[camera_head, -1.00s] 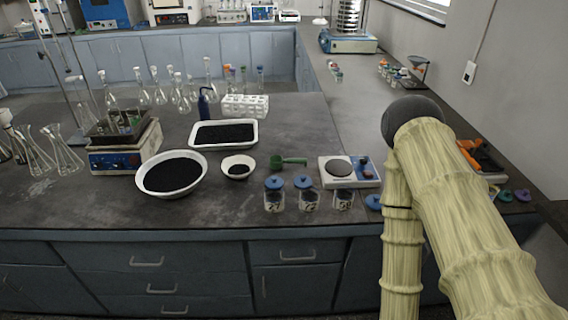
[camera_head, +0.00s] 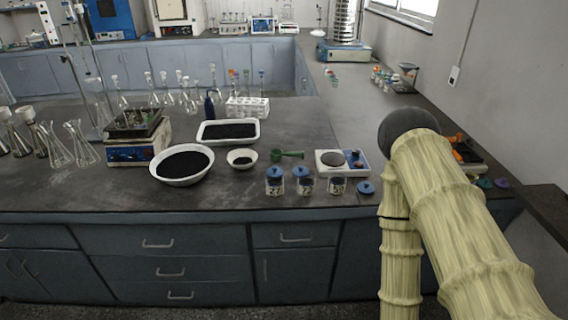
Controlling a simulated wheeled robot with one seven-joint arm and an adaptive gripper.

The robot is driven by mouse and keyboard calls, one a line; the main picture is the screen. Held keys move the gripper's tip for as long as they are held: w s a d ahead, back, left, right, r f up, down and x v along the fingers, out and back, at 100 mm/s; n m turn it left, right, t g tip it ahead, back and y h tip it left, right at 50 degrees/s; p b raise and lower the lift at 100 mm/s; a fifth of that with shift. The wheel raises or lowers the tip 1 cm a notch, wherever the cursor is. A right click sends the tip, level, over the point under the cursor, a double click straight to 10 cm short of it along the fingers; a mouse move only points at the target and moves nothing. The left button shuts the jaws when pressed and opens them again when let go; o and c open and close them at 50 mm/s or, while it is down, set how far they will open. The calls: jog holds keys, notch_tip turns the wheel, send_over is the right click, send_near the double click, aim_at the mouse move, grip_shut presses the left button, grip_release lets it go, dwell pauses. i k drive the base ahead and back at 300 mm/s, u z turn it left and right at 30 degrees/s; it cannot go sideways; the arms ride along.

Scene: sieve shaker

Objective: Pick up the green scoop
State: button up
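The green scoop (camera_head: 287,155) lies on the dark bench top, between the small white bowl (camera_head: 241,157) of black grains and the white balance (camera_head: 334,160). Its rounded cup is at the left and its handle points right. My arm, in a pale yellow ribbed cover, stands at the right of the view, in front of the bench. My gripper does not show in this view. Nothing covers the scoop.
Lidded jars (camera_head: 305,183) stand in front of the scoop near the bench's front edge. A large white basin (camera_head: 181,176) and a white tray (camera_head: 228,142) hold black grains. A hotplate (camera_head: 137,148) and several glass flasks stand left. Bare bench lies behind the scoop.

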aim_at(287, 155)
jog(key=u, duration=1.1)
jog(key=i, duration=0.95)
jog(key=z, duration=1.05)
